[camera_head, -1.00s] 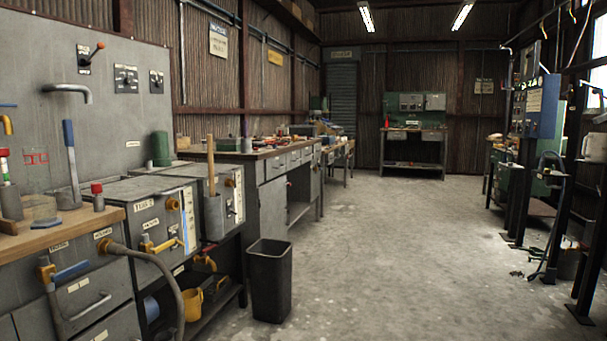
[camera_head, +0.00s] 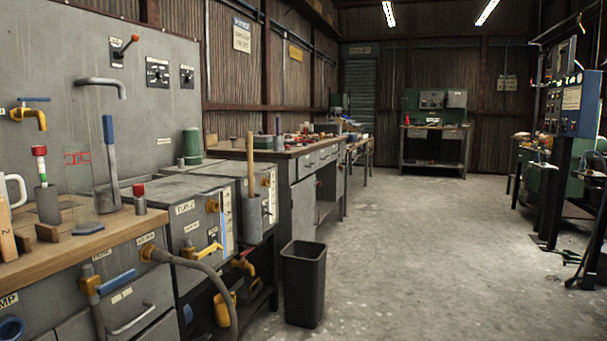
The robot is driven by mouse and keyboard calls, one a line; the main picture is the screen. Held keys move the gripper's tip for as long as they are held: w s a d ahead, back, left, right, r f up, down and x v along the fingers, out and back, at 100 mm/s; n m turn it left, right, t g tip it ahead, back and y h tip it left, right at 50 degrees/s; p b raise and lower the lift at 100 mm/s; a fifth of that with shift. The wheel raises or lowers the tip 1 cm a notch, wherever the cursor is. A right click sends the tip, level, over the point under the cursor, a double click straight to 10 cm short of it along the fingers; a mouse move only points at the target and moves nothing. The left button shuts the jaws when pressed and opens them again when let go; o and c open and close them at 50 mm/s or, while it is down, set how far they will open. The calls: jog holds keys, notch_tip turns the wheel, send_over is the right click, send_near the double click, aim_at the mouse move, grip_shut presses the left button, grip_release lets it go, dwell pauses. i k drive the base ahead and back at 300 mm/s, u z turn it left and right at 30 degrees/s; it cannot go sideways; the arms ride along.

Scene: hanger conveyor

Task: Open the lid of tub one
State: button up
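Two grey metal tubs stand side by side at the right end of the wooden bench. The nearer tub (camera_head: 190,232) has a white label (camera_head: 185,208) that seems to start with "TUB", but I cannot read its number for sure. It has a yellow tap on its front. I cannot tell which tub is tub one. My gripper is not in view.
The wooden bench (camera_head: 110,236) at left holds a blue-handled tool (camera_head: 109,150) and a red-capped bottle. A grey hose (camera_head: 210,275) hangs before the nearer tub. A black bin (camera_head: 303,285) stands on the floor right of the tubs. The floor (camera_head: 415,260) beyond is clear.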

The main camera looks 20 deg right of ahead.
aim_at(233, 169)
jog(key=z, duration=0.1)
jog(key=i, duration=1.5)
jog(key=z, duration=0.2)
